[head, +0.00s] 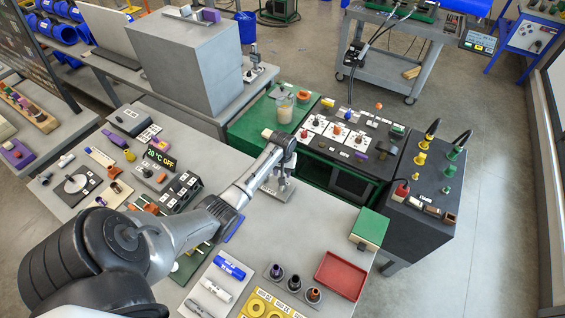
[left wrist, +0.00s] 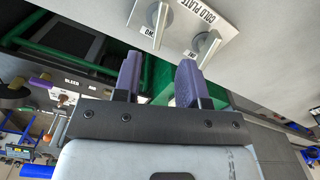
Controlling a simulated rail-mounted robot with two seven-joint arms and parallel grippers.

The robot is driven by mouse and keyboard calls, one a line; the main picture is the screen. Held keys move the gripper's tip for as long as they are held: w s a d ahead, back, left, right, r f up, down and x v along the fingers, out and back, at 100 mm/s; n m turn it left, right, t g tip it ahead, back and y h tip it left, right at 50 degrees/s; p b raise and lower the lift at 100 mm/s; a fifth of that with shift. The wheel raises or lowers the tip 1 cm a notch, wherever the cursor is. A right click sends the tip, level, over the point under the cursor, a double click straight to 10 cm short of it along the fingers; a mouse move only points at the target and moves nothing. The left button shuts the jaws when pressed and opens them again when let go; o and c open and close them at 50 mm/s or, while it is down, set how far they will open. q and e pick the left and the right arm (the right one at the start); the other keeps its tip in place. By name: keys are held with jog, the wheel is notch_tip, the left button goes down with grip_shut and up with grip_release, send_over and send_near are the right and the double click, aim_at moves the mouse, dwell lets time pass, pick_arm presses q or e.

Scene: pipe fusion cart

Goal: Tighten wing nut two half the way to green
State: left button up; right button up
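Wing nut two (left wrist: 158,18) is a grey metal nut on the light grey cold plate (left wrist: 222,22). It sits at the upper left of the left wrist view, beside an upside-down label that seems to read TWO. A second wing nut (left wrist: 206,45) is to its right. My left gripper (left wrist: 159,76) is open and empty. Its two purple fingers are apart, pointing toward the wing nuts and touching neither as far as I see. In the head view a small grey plate (head: 280,190) lies under my left wrist; the fingertips cannot be made out there. No green mark is visible.
A green cart (head: 240,128) with a black control panel (head: 350,135) stands beyond the table edge. A red tray (head: 341,275), a green-topped box (head: 370,227) and three round holders (head: 294,283) are on the near table. Bare table lies around the plate.

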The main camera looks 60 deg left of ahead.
pick_arm(q)
notch_tip(320, 180, up, 5)
jog(key=shift+r, duration=0.1)
dwell(0.5)
dwell(0.4)
